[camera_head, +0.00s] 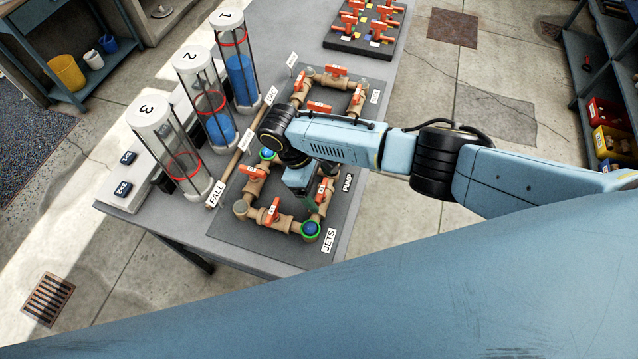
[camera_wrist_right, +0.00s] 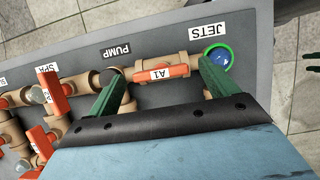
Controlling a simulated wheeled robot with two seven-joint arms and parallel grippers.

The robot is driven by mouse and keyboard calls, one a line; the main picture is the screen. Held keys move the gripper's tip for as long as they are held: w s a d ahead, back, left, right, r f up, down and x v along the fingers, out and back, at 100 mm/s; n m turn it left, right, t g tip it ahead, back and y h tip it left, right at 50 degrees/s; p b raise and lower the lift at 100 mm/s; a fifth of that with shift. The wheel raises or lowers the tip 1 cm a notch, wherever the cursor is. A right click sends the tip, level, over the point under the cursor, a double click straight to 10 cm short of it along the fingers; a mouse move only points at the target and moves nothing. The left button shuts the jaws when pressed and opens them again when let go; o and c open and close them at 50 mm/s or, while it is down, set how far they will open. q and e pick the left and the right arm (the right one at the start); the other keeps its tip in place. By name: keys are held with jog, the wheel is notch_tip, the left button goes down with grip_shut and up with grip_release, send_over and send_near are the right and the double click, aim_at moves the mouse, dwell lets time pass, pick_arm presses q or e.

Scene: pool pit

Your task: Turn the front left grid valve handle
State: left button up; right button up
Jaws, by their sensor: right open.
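The pipe grid on a dark board (camera_head: 225,232) carries orange valve handles. One orange handle, marked A1 (camera_wrist_right: 162,72), lies along its pipe between the PUMP and JETS labels. My right gripper (camera_head: 312,198) is over this part of the grid. In the right wrist view its dark green fingers (camera_wrist_right: 165,74) are open, one on either side of the A1 handle; I cannot tell whether they touch it. Another orange handle (camera_head: 272,211) is on the near pipe. My left gripper is not in the head view; dark green shapes at the wrist view's right edge may be part of it.
Three clear cylinders (camera_head: 176,147) with red rings stand left of the grid. A smaller board (camera_head: 345,43) with several orange handles lies at the table's far end. A shelf with coloured bins (camera_head: 612,142) stands right. Open floor lies right of the table.

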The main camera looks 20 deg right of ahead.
jog(key=v, duration=1.3)
jog(key=shift+a+f, duration=0.1)
jog(key=shift+f, duration=0.05)
